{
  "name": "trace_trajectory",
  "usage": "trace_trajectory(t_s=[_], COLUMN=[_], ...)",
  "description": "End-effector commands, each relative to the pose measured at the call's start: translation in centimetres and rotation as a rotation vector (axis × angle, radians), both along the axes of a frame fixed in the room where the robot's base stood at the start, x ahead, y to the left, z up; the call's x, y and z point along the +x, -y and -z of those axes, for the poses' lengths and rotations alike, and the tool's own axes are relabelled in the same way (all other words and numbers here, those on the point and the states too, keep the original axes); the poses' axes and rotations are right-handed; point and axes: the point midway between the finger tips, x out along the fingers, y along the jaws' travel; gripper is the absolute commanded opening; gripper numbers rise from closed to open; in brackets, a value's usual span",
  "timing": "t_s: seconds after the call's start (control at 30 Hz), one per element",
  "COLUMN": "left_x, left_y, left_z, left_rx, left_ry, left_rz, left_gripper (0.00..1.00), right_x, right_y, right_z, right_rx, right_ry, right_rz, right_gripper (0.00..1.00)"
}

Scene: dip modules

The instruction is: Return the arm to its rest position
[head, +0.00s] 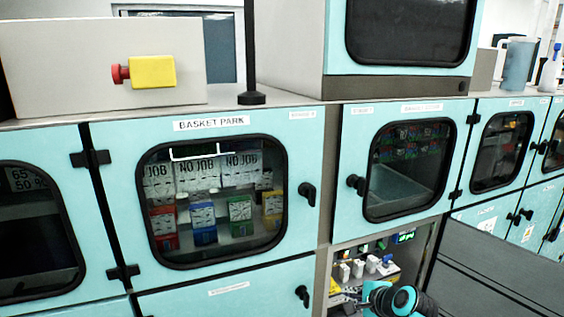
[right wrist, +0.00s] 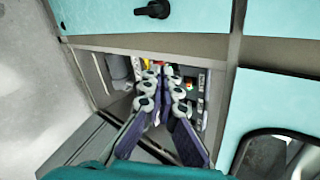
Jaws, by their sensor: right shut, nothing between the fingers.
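My right arm (head: 400,300), teal and black, shows at the bottom of the head view, in front of an open recess below the cabinet doors. In the right wrist view my right gripper (right wrist: 162,78) has its two fingers together, with nothing held. The fingers point toward the recess with its control panel (right wrist: 196,92). The panel (head: 372,268) also shows in the head view, with white knobs and a small green display. My left gripper is in neither view.
The closed BASKET PARK door (head: 305,230) has a window with coloured baskets behind it. A second closed door (head: 445,160) stands to its right. Black door handles (head: 307,193) stick out. A yellow box with a red button (head: 152,72) and a jug (head: 517,65) are above.

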Motion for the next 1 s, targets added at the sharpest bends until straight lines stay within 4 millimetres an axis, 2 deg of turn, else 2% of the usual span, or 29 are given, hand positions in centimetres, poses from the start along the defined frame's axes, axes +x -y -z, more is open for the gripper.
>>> trace_trajectory(t_s=[0.03, 0.17, 0.3, 0.4, 0.5, 0.6, 0.7, 1.0], left_x=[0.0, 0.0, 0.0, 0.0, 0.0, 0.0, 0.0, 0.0], left_y=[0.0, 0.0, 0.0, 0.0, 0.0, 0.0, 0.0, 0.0], left_z=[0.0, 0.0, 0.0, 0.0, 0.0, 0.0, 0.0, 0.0], left_rx=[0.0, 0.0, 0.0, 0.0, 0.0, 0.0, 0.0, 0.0], left_ry=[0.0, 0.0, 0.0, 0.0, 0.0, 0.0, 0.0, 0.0], left_rz=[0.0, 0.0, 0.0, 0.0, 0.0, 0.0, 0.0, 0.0], left_gripper=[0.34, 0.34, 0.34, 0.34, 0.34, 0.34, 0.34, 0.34], right_x=[-2.6, -8.6, -14.8, -18.5, -21.1, -22.7, -23.4, -23.4], right_y=[-0.9, -2.0, -2.3, -1.9, -1.5, -1.1, -0.8, -0.8], right_z=[-0.3, -0.1, 0.8, 1.9, 2.8, 3.5, 3.8, 3.8], right_rx=[-0.118, -0.44, -0.77, -0.971, -1.122, -1.22, -1.265, -1.274], right_ry=[0.01, 0.034, 0.054, 0.06, 0.063, 0.063, 0.061, 0.062], right_rz=[-0.088, -0.333, -0.609, -0.79, -0.934, -1.03, -1.077, -1.086], right_gripper=[0.0, 0.0, 0.0, 0.0, 0.0, 0.0, 0.0, 0.0])
